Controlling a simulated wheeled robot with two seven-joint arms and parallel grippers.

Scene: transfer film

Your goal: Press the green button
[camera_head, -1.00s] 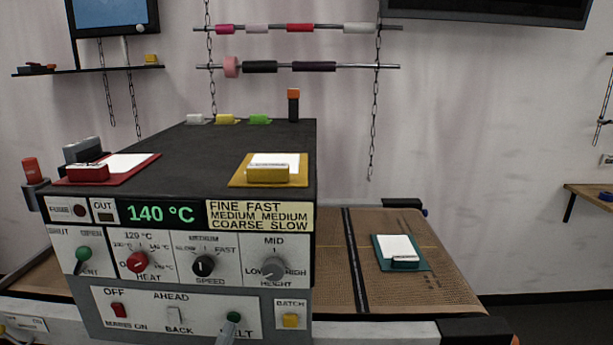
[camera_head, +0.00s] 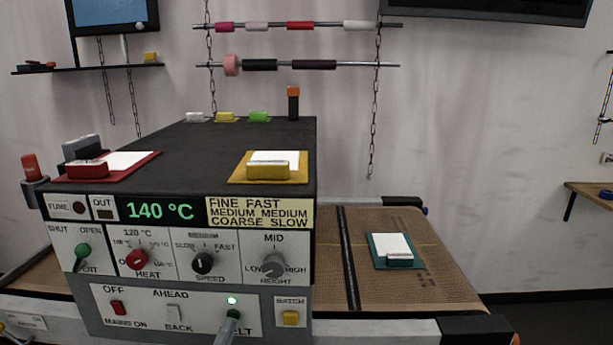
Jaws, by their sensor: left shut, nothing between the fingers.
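A green button (camera_head: 233,314) sits on the lower white panel of the grey and black machine (camera_head: 180,276), above a partly covered label ending in "ELT". A small light (camera_head: 232,300) just above the button glows pale green-white. My left gripper (camera_head: 227,334) comes up from the bottom edge as a narrow grey shape. It is shut and empty, with its tip at the lower edge of the button. Whether it touches or presses the button I cannot tell. My right gripper is not in view.
Nearby controls are a yellow batch button (camera_head: 291,318), a red mains switch (camera_head: 118,308) and a green knob (camera_head: 83,251). A display (camera_head: 160,211) reads 140 °C. A teal board (camera_head: 416,262) with a white sheet lies on the brown belt (camera_head: 440,285) at right.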

